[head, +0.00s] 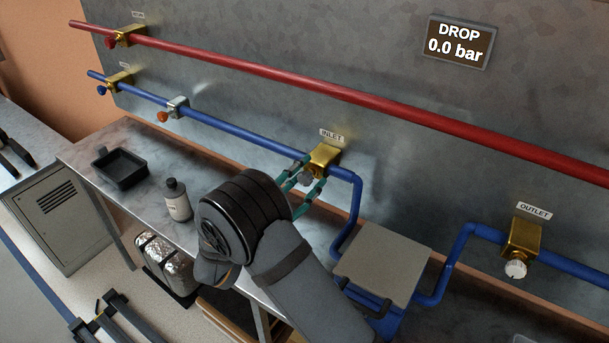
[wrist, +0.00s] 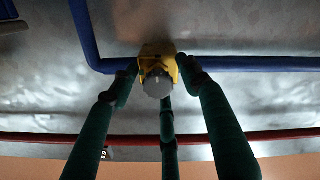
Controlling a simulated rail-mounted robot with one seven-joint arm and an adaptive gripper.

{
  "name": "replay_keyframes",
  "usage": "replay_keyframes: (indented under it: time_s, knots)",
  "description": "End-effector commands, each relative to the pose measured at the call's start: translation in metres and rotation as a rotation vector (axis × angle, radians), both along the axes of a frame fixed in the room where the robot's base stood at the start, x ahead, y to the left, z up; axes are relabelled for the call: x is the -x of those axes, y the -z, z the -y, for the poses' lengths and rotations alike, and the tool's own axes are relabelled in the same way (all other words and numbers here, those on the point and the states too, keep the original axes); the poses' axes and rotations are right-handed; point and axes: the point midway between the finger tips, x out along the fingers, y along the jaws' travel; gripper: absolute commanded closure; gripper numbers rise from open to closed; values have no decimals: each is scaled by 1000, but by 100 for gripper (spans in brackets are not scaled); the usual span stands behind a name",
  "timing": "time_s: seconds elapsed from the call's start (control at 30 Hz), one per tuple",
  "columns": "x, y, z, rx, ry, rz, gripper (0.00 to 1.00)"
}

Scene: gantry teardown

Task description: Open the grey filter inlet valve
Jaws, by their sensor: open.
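The filter inlet valve is a brass body (head: 325,157) on the blue pipe under the INLET label, with a grey round knob (head: 306,179) facing out. In the wrist view the grey knob (wrist: 158,85) sits in front of the yellow-brass body (wrist: 157,62), near the picture's middle. My gripper (head: 311,176) has green fingers and is open. In the wrist view its fingertips (wrist: 158,72) lie left and right of the knob, with a third finger below it. I see gaps beside the knob; whether any finger touches it I cannot tell.
The outlet valve (head: 521,240) with a white knob is at right. A grey-lidded filter box (head: 384,263) stands between the valves. The red pipe (head: 390,110) runs above. A bottle (head: 178,200) and black tray (head: 120,168) stand on the bench. The display (head: 458,44) reads DROP 0.0 bar.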

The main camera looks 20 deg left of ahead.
Motion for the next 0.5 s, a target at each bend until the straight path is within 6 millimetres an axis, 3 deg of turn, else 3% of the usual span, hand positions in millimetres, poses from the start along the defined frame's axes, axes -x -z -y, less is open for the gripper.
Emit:
replay_keyframes:
  time_s: [0.17, 0.5]
  knots:
    - [0, 0, 0, 0, 0, 0, 54]
    - [0, 0, 0, 0, 0, 0, 74]
